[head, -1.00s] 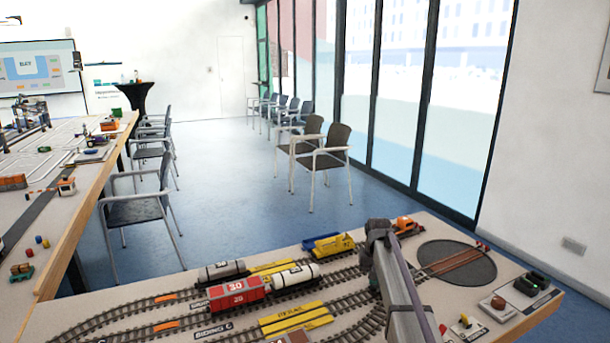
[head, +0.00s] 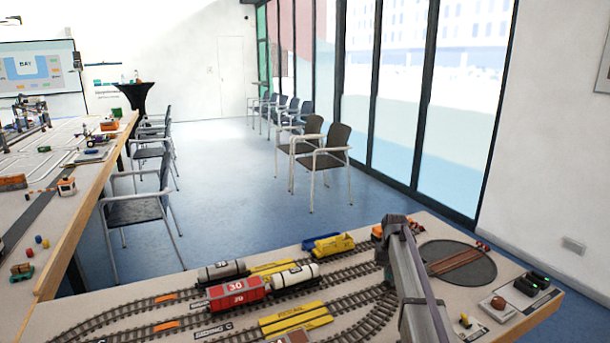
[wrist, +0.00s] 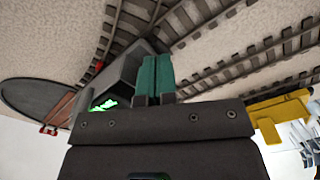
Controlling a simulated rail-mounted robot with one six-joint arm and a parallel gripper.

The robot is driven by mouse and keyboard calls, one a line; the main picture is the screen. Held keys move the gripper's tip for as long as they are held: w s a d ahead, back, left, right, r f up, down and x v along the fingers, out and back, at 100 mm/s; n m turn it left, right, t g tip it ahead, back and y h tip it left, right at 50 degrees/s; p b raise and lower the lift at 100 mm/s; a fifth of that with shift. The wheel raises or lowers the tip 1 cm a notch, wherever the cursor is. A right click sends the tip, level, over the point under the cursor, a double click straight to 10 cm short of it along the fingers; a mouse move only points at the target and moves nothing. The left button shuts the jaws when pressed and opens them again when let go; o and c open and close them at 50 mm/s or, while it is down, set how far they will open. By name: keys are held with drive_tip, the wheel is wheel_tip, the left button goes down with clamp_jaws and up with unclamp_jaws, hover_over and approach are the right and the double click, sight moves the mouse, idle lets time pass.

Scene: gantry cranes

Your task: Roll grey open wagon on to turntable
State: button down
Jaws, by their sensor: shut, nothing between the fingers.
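In the wrist view my gripper (wrist: 156,76) has its two teal fingers together, with nothing between them. A grey box-shaped body (wrist: 122,72), seemingly the grey open wagon, is close beside the fingers on their left, by the track. I cannot tell if they touch. Bright green patches show at its lower edge. The turntable (wrist: 30,92), a dark disc with a brown bridge, lies left of it. In the head view the turntable (head: 478,268) is right of my arm, which hides the fingers and that grey body.
A red wagon (head: 238,292), a white tank wagon (head: 296,276), a black tank wagon (head: 222,270) and a blue-and-yellow wagon (head: 330,245) stand on tracks to the left. A control box with green lights (head: 532,284) sits at the table's right edge.

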drive_tip(key=shift+w+d, duration=0.45)
drive_tip(key=shift+d, duration=0.55)
drive_tip(key=shift+w+d, duration=0.5)
drive_tip(key=shift+d, duration=0.55)
drive_tip(key=shift+w+d, duration=0.45)
drive_tip(key=shift+d, duration=0.55)
drive_tip(key=shift+a, duration=0.1)
drive_tip(key=shift+s+a, duration=0.25)
drive_tip(key=shift+a, duration=0.25)
wheel_tip(320, 180, up, 7)
drive_tip(key=p, duration=0.7)
drive_tip(key=shift+r, duration=0.1)
